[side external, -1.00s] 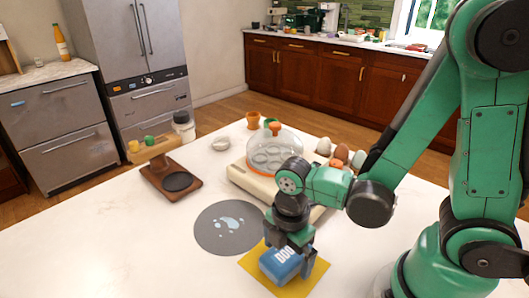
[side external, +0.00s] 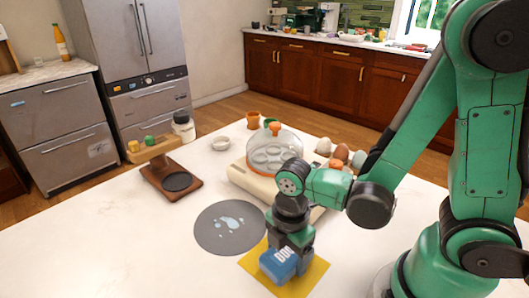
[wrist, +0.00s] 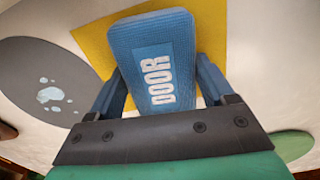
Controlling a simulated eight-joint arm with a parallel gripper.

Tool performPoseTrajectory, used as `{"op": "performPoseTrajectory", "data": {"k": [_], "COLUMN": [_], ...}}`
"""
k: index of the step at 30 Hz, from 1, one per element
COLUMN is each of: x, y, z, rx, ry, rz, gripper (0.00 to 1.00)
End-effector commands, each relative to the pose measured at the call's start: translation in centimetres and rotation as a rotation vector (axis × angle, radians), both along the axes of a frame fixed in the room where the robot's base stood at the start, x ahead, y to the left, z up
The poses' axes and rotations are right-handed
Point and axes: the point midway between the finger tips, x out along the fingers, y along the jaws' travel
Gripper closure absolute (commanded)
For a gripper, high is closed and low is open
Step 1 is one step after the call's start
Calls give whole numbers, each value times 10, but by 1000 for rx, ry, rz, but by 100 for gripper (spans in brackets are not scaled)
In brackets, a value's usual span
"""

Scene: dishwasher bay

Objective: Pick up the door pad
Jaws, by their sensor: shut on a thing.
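The door pad (side external: 279,266) is a blue block with the white word DOOR on its face. It is over a yellow mat (side external: 314,276) near the table's front edge; I cannot tell whether it touches the mat. My gripper (side external: 291,259) points down from above, shut on the pad. In the wrist view the pad (wrist: 155,35) sits between the two blue fingers of my gripper (wrist: 158,80), one on each side. The yellow mat (wrist: 95,45) shows behind it there.
A grey round mat with pale blue drop marks (side external: 218,242) lies left of the yellow mat. Behind stands a cream appliance with a clear dome (side external: 275,150), with eggs (side external: 340,153) to its right. A brown wooden stand (side external: 160,175) is farther left. The left front tabletop is clear.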

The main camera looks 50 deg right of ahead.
Motion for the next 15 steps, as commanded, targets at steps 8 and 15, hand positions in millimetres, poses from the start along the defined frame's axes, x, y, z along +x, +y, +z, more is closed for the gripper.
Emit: {"op": "performPoseTrajectory", "data": {"k": [8,15], "x": [0,-1], "y": [0,0], "z": [15,51], "rx": [0,0], "ry": [0,1], "rz": [0,0], "gripper": [75,75]}}
